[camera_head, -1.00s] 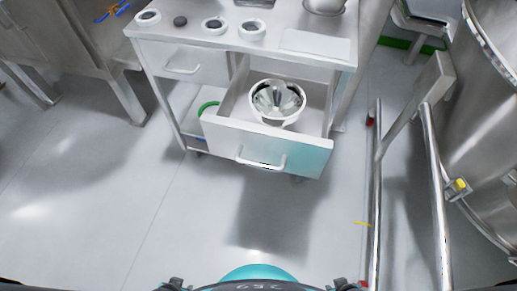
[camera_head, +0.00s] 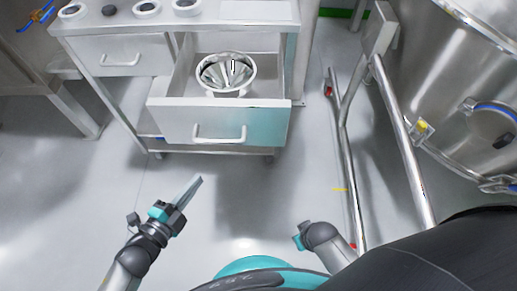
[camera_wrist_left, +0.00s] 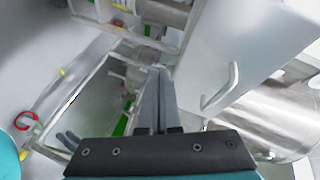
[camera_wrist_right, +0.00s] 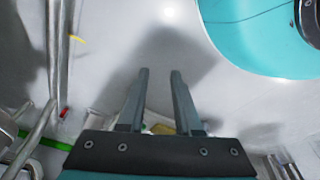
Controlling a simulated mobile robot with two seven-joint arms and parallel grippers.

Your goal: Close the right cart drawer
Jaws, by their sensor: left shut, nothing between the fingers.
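The right cart drawer (camera_head: 265,122) is pulled open, and its white front panel with a bar handle (camera_head: 219,139) faces me. A steel bowl-like part (camera_head: 226,74) sits inside it. My left gripper (camera_head: 198,182) is shut and empty, in front of and below the drawer front, apart from it. In the left wrist view its fingers (camera_wrist_left: 159,72) are together, with a pale panel and a bar handle (camera_wrist_left: 222,90) to their right. My right gripper is open and empty over the floor in the right wrist view (camera_wrist_right: 160,72); its fingers are hardly visible in the head view.
The cart's left drawer (camera_head: 105,57) looks closed. Several small round dishes stand on the cart top. A steel tube frame (camera_head: 345,130) and a large steel vessel (camera_head: 465,75) stand on the right. The floor (camera_head: 245,190) before the cart is clear.

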